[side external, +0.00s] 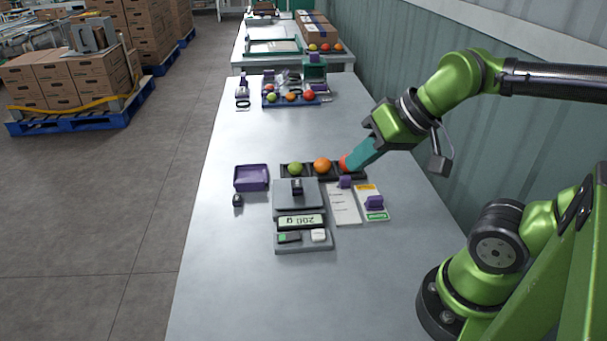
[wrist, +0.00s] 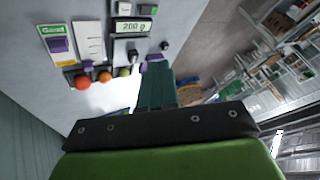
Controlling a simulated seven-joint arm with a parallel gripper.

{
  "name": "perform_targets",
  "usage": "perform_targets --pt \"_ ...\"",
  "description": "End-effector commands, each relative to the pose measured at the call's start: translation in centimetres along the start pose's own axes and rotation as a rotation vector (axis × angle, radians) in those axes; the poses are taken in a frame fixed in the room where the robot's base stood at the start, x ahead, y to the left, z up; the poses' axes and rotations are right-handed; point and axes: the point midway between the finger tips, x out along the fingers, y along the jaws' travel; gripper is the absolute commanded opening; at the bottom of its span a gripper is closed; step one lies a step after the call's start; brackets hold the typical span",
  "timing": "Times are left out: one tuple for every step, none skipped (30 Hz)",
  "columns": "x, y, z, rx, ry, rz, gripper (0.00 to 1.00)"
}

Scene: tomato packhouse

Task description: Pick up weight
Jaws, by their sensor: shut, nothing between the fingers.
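A small black weight (side external: 297,187) stands on the pan of the grey scale (side external: 303,245), whose display reads 200 g. The weight also shows in the wrist view (wrist: 133,56). A second small black weight (side external: 237,201) stands on the table left of the scale, below the purple tray (side external: 251,178); it also shows in the wrist view (wrist: 164,46). My gripper (side external: 352,161), with teal fingers, is shut and empty. It appears beside the red tomato, right of and behind the scale, apart from both weights. Its fingers also show in the wrist view (wrist: 157,72).
A black holder (side external: 308,176) behind the scale carries a green, an orange and a red tomato (side external: 343,163). Cards with purple clips (side external: 343,205) lie right of the scale. A blue tray (side external: 268,101) with tomatoes is farther back. The table's left front is clear.

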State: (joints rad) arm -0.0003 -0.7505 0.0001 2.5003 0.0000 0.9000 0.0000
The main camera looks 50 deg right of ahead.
Motion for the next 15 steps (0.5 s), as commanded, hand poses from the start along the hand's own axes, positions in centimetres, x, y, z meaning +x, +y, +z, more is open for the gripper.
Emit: perform_targets --pt "0.00 0.00 -0.01 0.000 0.000 0.000 0.00" --pt "0.00 0.00 -0.01 0.000 0.000 0.000 0.00" --pt "0.00 0.01 -0.01 0.000 0.000 0.000 0.00" --pt "0.00 0.01 -0.01 0.000 0.000 0.000 0.00" --pt "0.00 0.01 -0.01 0.000 0.000 0.000 0.00" --pt "0.00 0.01 -0.01 0.000 0.000 0.000 0.00" --pt "0.00 0.01 -0.01 0.000 0.000 0.000 0.00" --pt "0.01 0.01 -0.01 0.000 0.000 0.000 0.00" --pt "0.01 0.01 -0.01 0.000 0.000 0.000 0.00" --pt "0.01 0.01 -0.01 0.000 0.000 0.000 0.00" --pt "0.01 0.01 -0.01 0.000 0.000 0.000 0.00" --pt "0.01 0.01 -0.01 0.000 0.000 0.000 0.06" --pt "0.01 0.01 -0.01 0.000 0.000 0.000 0.11" --pt "0.01 0.01 -0.01 0.000 0.000 0.000 0.15" --pt "0.01 0.01 -0.01 0.000 0.000 0.000 0.21"
